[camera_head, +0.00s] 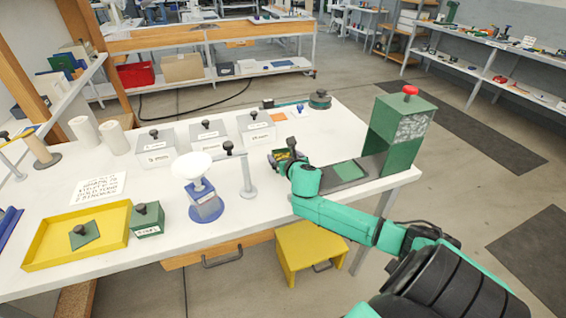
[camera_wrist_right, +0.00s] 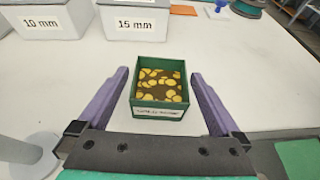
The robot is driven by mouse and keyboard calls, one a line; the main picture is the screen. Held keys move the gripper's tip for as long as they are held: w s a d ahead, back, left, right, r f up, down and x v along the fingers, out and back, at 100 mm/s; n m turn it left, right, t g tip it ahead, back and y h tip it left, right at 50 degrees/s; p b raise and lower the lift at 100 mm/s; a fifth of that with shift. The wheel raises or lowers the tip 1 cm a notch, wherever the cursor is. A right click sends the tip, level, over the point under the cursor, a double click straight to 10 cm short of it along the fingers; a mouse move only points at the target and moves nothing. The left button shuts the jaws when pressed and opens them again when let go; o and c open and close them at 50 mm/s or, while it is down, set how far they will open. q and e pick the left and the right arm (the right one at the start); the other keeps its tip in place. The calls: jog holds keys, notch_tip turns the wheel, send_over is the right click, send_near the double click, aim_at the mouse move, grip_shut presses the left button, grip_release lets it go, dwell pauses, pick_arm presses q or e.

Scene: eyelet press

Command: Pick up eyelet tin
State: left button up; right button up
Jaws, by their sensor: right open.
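A small open green tin (camera_wrist_right: 134,97) holds gold-coloured eyelets and has a white label on its near wall, too small to read. It lies between the two fingers of my right gripper (camera_wrist_right: 160,77) in the right wrist view. The fingers are open, with a gap to the tin on each side. In the head view the tin (camera_head: 274,159) is partly hidden behind my right gripper (camera_head: 290,151), on the white table. My left gripper is not in view.
Several grey lidded boxes (camera_head: 256,130) stand left of the tin. A grey post (camera_head: 248,178) stands near the front. A green press with a red knob (camera_head: 398,128) stands to the right. A yellow tray (camera_head: 50,243) and a green box (camera_head: 147,219) are at the left.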

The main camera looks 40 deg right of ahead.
jog(key=c, duration=1.4)
jog(key=shift+r, duration=0.15)
notch_tip(320, 180, up, 20)
jog(key=p, duration=0.2)
